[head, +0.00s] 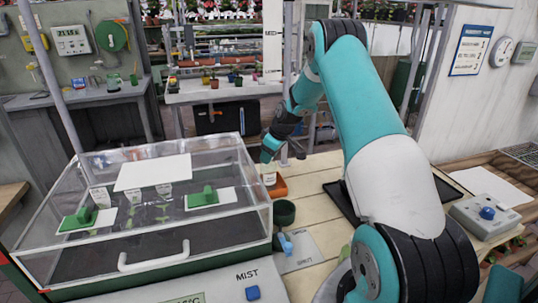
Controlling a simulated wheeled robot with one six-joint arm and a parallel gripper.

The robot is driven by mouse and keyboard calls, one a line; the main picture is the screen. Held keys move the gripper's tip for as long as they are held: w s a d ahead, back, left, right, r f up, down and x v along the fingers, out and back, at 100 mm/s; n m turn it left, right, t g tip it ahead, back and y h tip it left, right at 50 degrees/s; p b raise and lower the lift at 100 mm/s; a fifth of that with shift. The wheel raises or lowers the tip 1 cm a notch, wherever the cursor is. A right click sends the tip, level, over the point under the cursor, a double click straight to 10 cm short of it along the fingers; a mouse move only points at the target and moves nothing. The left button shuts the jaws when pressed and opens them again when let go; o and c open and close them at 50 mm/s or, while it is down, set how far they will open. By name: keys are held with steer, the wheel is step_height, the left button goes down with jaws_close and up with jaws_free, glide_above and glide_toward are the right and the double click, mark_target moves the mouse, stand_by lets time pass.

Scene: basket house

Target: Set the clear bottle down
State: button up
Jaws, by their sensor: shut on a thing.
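My arm reaches away from me over the wooden-slat bench, and my gripper (269,155) points down at the far end of it, right of the clear-lidded case. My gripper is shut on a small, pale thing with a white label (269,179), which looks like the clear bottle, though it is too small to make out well. The bottle is right at an orange tray (278,188). I cannot tell whether its base touches the tray or the bench.
The clear-lidded propagation case (155,245) with a white handle fills the left. A dark green pot (284,212) and a grey plate with a blue lever (298,252) stand near the tray. A black tray (343,203) lies behind my arm. A grey box with a blue knob (485,215) stands right.

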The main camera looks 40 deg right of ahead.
steer(key=o, duration=1.1)
steer(key=shift+f, duration=0.1)
steer(key=b+v, duration=0.2)
steer(key=v, duration=0.9)
steer(key=s+a+r+n+g+y, duration=0.1)
steer(key=a+r, duration=0.2)
steer(key=a, duration=0.6)
steer(key=s+a+r, duration=0.1)
steer(key=a+r, duration=0.2)
steer(key=a, duration=0.5)
steer(key=s+a+r+n+g+y, duration=0.1)
steer(key=s+a+r, duration=0.1)
steer(key=s+a, duration=0.7)
steer(key=s+a+r+n+g+y, duration=0.1)
steer(key=s+a, duration=0.5)
steer(key=a, duration=0.5)
steer(key=shift+g, duration=0.7)
steer(key=s+a, duration=0.1)
steer(key=s, duration=0.3)
steer(key=s+a, duration=0.2)
steer(key=s, duration=0.2)
steer(key=s+a, duration=0.1)
steer(key=s, duration=0.3)
steer(key=shift+s+a+f, duration=0.25)
steer(key=shift+s+f, duration=0.1)
steer(key=shift+s, duration=0.05)
